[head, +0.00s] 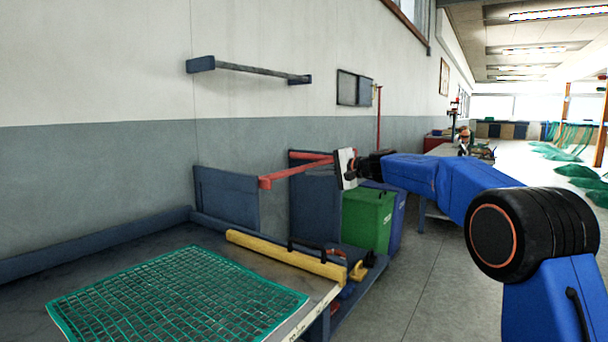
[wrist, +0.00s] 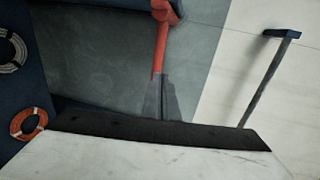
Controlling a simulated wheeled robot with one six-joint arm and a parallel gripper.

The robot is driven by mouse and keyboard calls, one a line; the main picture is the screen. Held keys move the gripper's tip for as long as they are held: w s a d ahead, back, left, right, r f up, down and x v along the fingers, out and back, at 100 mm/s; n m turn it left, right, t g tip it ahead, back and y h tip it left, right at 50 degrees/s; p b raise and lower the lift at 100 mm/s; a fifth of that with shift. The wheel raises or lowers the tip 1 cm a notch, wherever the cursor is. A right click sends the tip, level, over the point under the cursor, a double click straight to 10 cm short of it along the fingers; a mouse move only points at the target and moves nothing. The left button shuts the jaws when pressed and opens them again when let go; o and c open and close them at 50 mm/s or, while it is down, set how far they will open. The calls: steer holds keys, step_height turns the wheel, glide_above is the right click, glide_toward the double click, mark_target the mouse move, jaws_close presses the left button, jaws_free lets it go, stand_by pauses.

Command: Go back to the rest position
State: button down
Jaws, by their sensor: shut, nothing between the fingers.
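My gripper (head: 343,168) is at the end of my blue arm, held in the air to the left, above and behind the right end of the workbench. In the head view its fingers are hard to make out against the dark panel. In the wrist view the grey fingers (wrist: 161,98) are together and empty. They line up with a red bar (wrist: 161,45) behind them; I cannot tell the gap. The red bar also shows in the head view (head: 290,173), left of my gripper.
A workbench (head: 60,270) with a green net (head: 180,295) and a yellow beam (head: 285,256) is at front left. Green (head: 367,220) and blue bins stand beyond it. A wall rail (head: 250,69) is above. Open floor (head: 440,270) lies at right.

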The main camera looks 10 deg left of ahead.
steer(key=s+d+f+n+h, duration=0.1)
steer(key=s+d+f+h, duration=0.2)
steer(key=s+d, duration=1.1)
steer(key=s+d+f+n+h, duration=0.1)
steer(key=s+d+f+h, duration=0.25)
steer(key=s+d, duration=1)
steer(key=s+d+f+h, duration=0.2)
steer(key=s+d+f, duration=0.5)
steer(key=s, duration=0.4)
steer(key=s+d+f+n+h, duration=0.1)
steer(key=s+d+f+h, duration=0.2)
steer(key=s+d+f, duration=0.4)
steer(key=s+d+f+n+h, duration=0.1)
steer(key=s+d+f+h, duration=0.2)
steer(key=s+d+f, duration=0.4)
steer(key=s+d, duration=0.3)
steer(key=s, duration=0.5)
steer(key=shift+f+g, duration=0.15)
steer(key=shift+g, duration=0.15)
steer(key=shift+a, duration=0.1)
